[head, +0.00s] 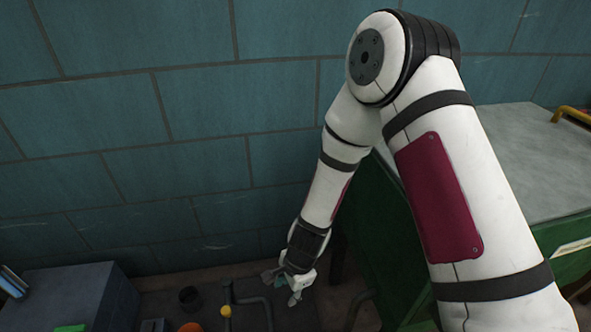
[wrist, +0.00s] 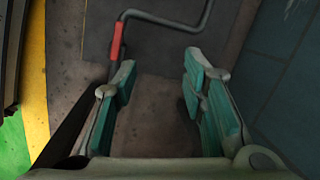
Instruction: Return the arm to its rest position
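My arm rises from the lower right of the head view, bends at a high elbow and reaches down toward the floor. My gripper (head: 289,280) is at its lower end, small in the head view and pointing downward. In the wrist view my gripper (wrist: 158,88) shows two teal-padded fingers spread well apart. Nothing is between them but bare floor further below. The gripper is open and empty.
A bent grey pipe or crank with a red sleeve (wrist: 117,40) lies beyond the fingertips. A green cabinet (head: 378,235) stands right of the forearm. A blue-grey box (head: 75,297) is at lower left. A teal block wall (head: 200,110) runs behind.

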